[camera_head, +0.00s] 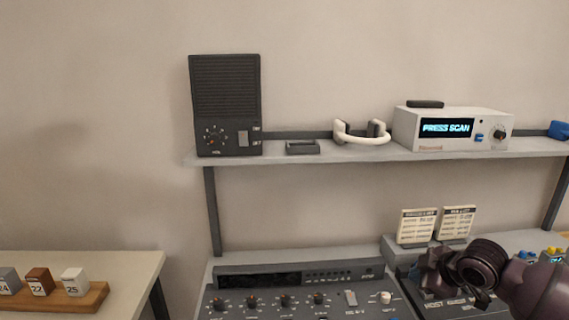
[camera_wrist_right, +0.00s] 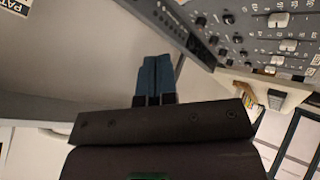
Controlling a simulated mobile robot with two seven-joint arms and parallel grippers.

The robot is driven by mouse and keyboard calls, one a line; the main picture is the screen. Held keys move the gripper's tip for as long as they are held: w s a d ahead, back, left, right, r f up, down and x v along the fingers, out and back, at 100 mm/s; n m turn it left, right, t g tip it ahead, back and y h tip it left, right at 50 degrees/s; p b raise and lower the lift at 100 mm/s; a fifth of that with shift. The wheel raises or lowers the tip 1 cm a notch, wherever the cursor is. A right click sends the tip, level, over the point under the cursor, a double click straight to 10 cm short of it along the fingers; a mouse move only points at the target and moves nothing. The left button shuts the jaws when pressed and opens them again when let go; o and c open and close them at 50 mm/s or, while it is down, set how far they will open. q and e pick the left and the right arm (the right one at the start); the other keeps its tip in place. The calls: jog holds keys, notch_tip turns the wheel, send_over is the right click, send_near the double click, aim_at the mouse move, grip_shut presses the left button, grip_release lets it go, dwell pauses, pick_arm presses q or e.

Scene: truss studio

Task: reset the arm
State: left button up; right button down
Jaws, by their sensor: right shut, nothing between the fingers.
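My right arm comes in at the lower right of the head view, dark purple-black. Its gripper (camera_head: 440,272) is over the right part of the console area, in front of two small printed cards. In the right wrist view the two blue fingers (camera_wrist_right: 154,78) lie together, shut with nothing between them. That view shows a console panel with knobs and sliders (camera_wrist_right: 265,35) to the upper right, apart from the fingertips. My left gripper is in neither view.
A shelf (camera_head: 300,158) holds a dark speaker (camera_head: 225,105), a small tray (camera_head: 302,147), white headphones (camera_head: 361,133) and a white scanner reading "PRESS SCAN" (camera_head: 455,129). Below are a mixing console (camera_head: 300,295) and the printed cards (camera_head: 417,226). A side table (camera_head: 90,262) carries numbered blocks (camera_head: 40,281).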

jog(key=s+a+f+m+t+y, duration=0.1)
jog(key=s+a+f+m+t, duration=0.4)
jog(key=f+t, duration=0.1)
jog(key=s+d+f+m+g+h, duration=0.1)
jog(key=s+f+m+h, duration=0.1)
jog(key=s+f, duration=0.6)
jog(key=s+d+f+m+g+h, duration=0.1)
jog(key=s+f+m, duration=0.4)
jog(key=s, duration=0.9)
notch_tip(320, 180, down, 3)
jog(key=shift+s+f+h, duration=0.2)
jog(key=shift+h, duration=0.7)
